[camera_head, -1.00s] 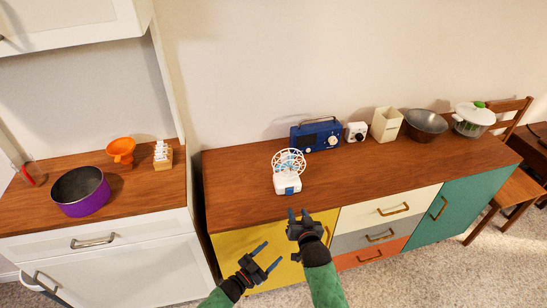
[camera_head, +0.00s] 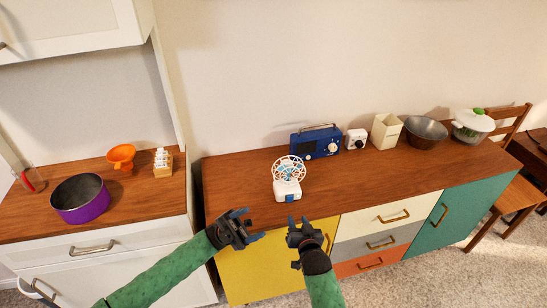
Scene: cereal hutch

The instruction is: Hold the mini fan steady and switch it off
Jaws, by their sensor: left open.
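The mini fan (camera_head: 288,178) stands upright on the wooden top of the sideboard, near its front edge. It has a white round cage and a white base with a blue patch on its front. My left gripper (camera_head: 250,226) is open and empty, in front of the sideboard edge and below left of the fan. My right gripper (camera_head: 299,223) is just below the fan in the picture, apart from it. Its fingers point up toward the fan base, and I cannot make out a clear gap between them. Neither gripper touches the fan.
A blue radio (camera_head: 316,143) stands behind the fan, with a small white device (camera_head: 356,139), a cream holder (camera_head: 386,131) and a metal bowl (camera_head: 425,132) to its right. The sideboard top (camera_head: 237,185) is clear left of the fan. A purple pot (camera_head: 80,200) stands on the left counter.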

